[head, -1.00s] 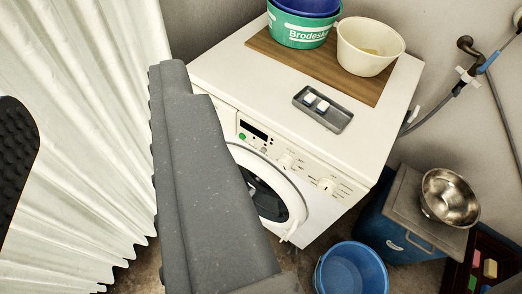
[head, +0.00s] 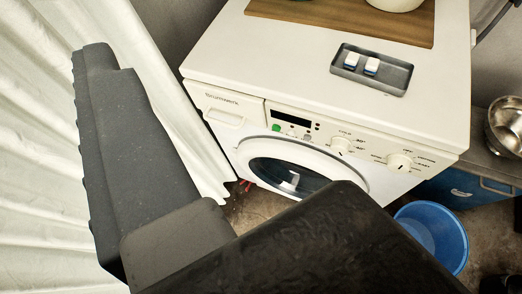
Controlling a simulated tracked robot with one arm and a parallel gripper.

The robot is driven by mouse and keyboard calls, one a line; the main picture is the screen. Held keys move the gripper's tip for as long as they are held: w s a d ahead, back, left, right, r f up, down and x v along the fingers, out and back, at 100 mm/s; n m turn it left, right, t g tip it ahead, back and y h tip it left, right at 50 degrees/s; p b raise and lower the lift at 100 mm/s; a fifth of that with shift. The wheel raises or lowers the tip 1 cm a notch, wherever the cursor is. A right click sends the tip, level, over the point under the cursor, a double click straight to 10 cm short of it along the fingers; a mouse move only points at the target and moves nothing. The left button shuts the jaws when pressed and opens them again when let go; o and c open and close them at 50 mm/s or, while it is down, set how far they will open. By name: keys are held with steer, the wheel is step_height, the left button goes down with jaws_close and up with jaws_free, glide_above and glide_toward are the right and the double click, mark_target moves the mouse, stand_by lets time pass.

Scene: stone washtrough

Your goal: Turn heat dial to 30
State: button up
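The heat dial (head: 340,145) is a small cream knob on the front panel of the white washing machine (head: 213,64). Labels beside it include "COLD" and degree marks. Its pointer is too small to read. A second, similar knob (head: 399,161) sits to its right with its own labels. One grey finger of my gripper (head: 95,65) shows at the left, its toothed edge facing left with nothing against it. The other finger is out of view. The finger is well left of the heat dial and not touching it.
A grey tray (head: 372,85) with two white-and-blue blocks lies on the machine top by a wooden board (head: 350,20). A blue bucket (head: 436,232) stands on the floor at right. A white curtain (head: 40,200) hangs at left. A dark part of mine covers the lower middle.

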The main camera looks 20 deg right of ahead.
steer(key=w+a+f+m+h+p, duration=0.15)
steer(key=w+f+m, duration=0.25)
steer(key=w+f, duration=0.75)
steer(key=m+g+h+p, duration=0.5)
steer(key=m+h+p, duration=0.15)
steer(key=h, duration=0.75)
glide_toward(338, 151)
steer(key=shift+b+x, duration=0.75)
steer(key=shift+x, duration=3.45)
steer(key=shift+n, duration=0.25)
steer(key=c, duration=1)
